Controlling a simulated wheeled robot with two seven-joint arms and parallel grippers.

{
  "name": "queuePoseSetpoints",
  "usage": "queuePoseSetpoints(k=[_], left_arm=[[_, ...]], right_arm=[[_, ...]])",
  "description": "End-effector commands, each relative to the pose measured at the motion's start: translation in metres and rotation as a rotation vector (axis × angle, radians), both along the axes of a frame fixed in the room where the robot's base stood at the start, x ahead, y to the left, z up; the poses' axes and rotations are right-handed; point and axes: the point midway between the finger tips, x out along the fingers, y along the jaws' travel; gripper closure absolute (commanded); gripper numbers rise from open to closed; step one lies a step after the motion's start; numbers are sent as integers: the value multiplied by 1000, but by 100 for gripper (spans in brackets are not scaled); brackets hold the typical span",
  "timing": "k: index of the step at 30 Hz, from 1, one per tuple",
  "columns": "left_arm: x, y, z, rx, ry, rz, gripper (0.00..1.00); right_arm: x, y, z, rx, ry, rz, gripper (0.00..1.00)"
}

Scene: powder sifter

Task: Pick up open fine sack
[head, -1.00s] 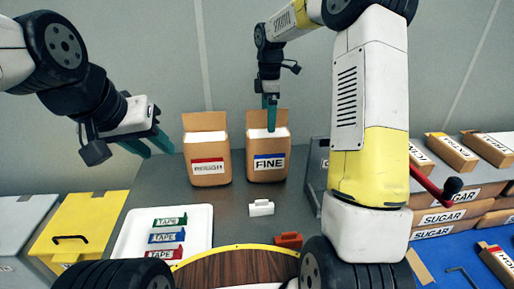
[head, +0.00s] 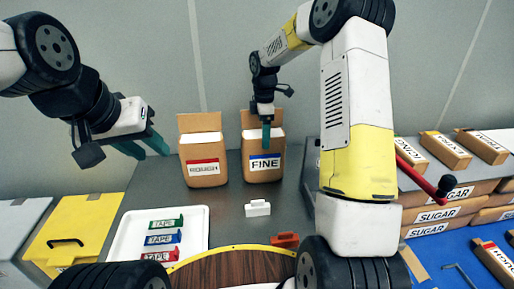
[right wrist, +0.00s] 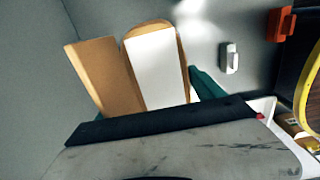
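The open fine sack (head: 263,174) stands upright on the grey table, a brown bag with a blue-striped FINE label, white top and raised back flap. My right gripper (head: 266,134) points down at it, with a teal finger overlapping its upper front above the label. In the right wrist view the sack's white top (right wrist: 157,68) and brown flap lie between spread fingers; the right finger (right wrist: 207,86) is close beside the sack, and only a bit of the left one shows. Contact cannot be told. My left gripper (head: 146,146) is open and empty at the left.
An open ROUGH sack (head: 203,172) stands just left of the fine sack. A white tray (head: 200,236) with TAPE pieces, a white clip-like item (head: 257,208) and a red one (head: 285,239) lie nearer. SUGAR boxes (head: 436,214) are stacked at the right.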

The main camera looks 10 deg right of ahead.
Motion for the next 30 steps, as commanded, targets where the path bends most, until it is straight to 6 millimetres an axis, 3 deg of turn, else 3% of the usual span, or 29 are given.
queuePoseSetpoints(k=[1,10,20,30], left_arm=[[0,0,0,0,0,0,64],[0,0,0,0,0,0,64],[0,0,0,0,0,0,64],[0,0,0,0,0,0,64]], right_arm=[[0,0,0,0,-1,0,37],[0,0,0,0,-1,0,96],[2,0,9,1,-7,0,96],[2,1,64,1,-10,0,96]])
